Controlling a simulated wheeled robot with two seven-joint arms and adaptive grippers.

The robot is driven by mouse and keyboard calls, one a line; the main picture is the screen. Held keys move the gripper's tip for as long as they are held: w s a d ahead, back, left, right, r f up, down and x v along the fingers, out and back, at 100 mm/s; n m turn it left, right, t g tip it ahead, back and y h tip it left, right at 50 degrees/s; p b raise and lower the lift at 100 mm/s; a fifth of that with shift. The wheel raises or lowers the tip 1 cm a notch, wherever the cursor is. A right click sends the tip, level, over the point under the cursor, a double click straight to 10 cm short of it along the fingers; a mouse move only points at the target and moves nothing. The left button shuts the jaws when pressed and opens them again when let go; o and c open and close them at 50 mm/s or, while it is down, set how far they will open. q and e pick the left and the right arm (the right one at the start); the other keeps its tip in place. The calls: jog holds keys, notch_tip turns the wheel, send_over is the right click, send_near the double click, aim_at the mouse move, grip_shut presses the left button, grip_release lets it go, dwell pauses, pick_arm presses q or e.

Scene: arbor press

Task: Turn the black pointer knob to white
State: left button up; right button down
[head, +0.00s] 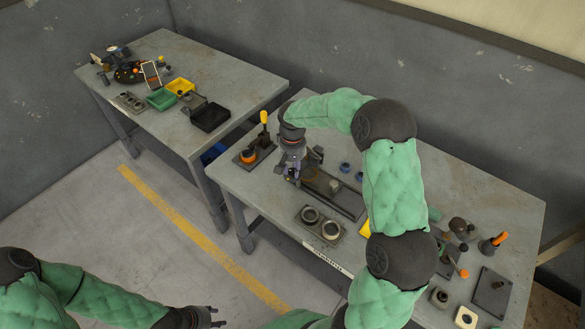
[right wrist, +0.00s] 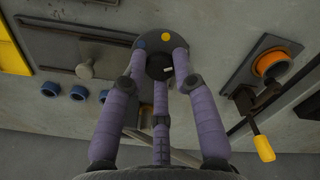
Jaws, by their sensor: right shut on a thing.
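The black pointer knob (right wrist: 159,64) sits on a dark round dial plate (right wrist: 150,43) in the right wrist view. A blue dot and a yellow dot show on the plate's rim; a white dot is not visible, and fingers cover part of the plate. A small pale mark shows on the knob's right side. My right gripper (right wrist: 160,75) is shut on the knob, its purple fingers around it. In the head view the right gripper (head: 293,172) hides the knob on the right-hand bench. My left gripper (head: 213,316) is open and empty at the bottom, over the floor.
A base with an orange-ringed part (head: 247,157) and a yellow-handled lever (head: 264,118) stands left of the right gripper. A dark rail plate (head: 337,192) and blue rings (head: 345,167) lie right of it. A two-hole block (head: 318,224) lies in front.

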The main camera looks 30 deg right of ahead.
aim_at(293, 171)
dwell(0.4)
jog(key=c, duration=1)
grip_release()
jog(key=shift+r, duration=0.1)
notch_tip(293, 171, up, 12)
jog(key=shift+f, duration=0.1)
